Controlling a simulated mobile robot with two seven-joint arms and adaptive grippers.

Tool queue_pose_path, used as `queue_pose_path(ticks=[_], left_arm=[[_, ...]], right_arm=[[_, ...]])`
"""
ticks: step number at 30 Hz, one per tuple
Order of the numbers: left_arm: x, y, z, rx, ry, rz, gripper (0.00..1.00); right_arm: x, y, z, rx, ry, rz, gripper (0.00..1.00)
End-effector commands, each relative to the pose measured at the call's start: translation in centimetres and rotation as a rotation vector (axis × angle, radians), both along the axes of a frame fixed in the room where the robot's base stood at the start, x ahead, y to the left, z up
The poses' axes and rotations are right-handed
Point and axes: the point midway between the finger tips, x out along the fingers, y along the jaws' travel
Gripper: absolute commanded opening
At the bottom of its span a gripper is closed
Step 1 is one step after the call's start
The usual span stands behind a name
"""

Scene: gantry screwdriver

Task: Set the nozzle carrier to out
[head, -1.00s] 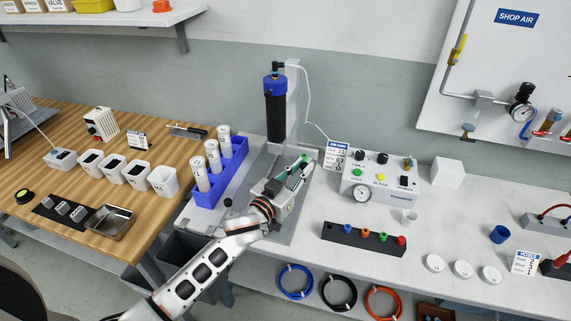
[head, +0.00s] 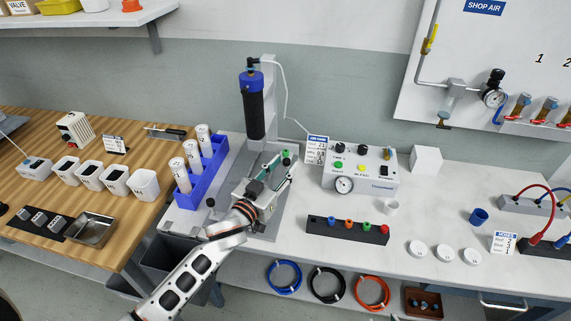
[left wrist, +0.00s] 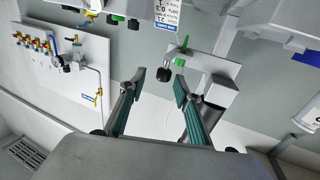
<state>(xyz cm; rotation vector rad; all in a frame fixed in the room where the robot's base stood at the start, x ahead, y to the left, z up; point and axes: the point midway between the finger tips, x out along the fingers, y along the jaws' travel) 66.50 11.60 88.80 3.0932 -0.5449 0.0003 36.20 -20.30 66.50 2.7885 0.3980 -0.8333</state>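The gantry stand (head: 269,95) rises from a grey base on the white bench and holds a black cylinder with a blue cap (head: 253,108). My left gripper (head: 278,168) is low in front of the stand, below and right of the cylinder, over the grey base. In the left wrist view its two teal fingers (left wrist: 160,76) are spread with a gap and nothing gripped. Beyond them show a black round knob (left wrist: 164,76) and a bright green part (left wrist: 182,50) by a grey block. My gripper hides much of the stand's lower part, and I cannot pick out the nozzle carrier for certain. My right gripper is not in view.
A blue rack with white tubes (head: 207,181) stands left of the base. A control box with gauge (head: 361,170) and a black strip with coloured fittings (head: 347,230) are to the right. A small sign (head: 316,150) stands by the box. The bench front is fairly clear.

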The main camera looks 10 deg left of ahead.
Motion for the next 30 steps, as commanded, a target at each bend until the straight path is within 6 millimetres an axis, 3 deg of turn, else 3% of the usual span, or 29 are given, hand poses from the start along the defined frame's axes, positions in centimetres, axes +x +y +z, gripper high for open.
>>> queue_pose_path(ticks=[9,15,21,30], left_arm=[[-6.1,2.2,-0.1,0.000,0.003,-0.001,0.33],[-8.8,3.1,0.0,-0.001,0.000,-0.001,0.33],[-9.9,3.5,0.1,0.000,-0.001,-0.002,0.33],[-9.9,3.5,0.1,0.000,-0.001,-0.002,0.33]], right_arm=[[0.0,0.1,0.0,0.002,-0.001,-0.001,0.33],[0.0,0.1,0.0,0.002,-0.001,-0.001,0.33],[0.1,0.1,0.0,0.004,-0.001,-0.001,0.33],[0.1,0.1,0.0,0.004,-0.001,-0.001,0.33]])
